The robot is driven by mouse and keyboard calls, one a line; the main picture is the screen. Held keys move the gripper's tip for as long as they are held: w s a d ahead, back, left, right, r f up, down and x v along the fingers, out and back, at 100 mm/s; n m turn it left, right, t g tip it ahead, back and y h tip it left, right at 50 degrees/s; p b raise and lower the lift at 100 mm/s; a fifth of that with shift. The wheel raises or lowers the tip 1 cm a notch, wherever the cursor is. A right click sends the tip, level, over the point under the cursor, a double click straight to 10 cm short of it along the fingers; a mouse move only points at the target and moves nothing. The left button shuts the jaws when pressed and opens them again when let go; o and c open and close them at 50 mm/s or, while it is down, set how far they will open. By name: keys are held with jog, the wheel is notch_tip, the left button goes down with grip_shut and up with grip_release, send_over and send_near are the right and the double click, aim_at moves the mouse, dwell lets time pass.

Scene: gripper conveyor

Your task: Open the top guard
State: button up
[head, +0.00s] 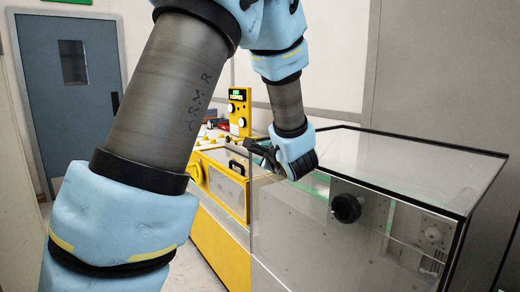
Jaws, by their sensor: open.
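A large clear guard box (420,167) with dark edges stands at the right. Its top panel lies flat and looks closed. A round black knob (346,207) sits on its front face. To its left is a yellow-framed clear panel (224,180) with a black handle (237,168), also closed. I cannot tell for sure which of these is the top guard. My gripper (256,148) is open, with its dark fingers pointing left, near the box's back left corner and above and right of the black handle. Whether it touches anything is hidden by its small size here.
A yellow control post (240,108) with a lit green display and knobs stands behind my gripper. The yellow machine body (213,245) runs below the panel. A blue-grey door (75,95) is at the back left. My arm crosses the left and middle of the view.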

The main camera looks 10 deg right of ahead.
jog(key=shift+x, duration=1.1)
grip_shut()
dwell(0.7)
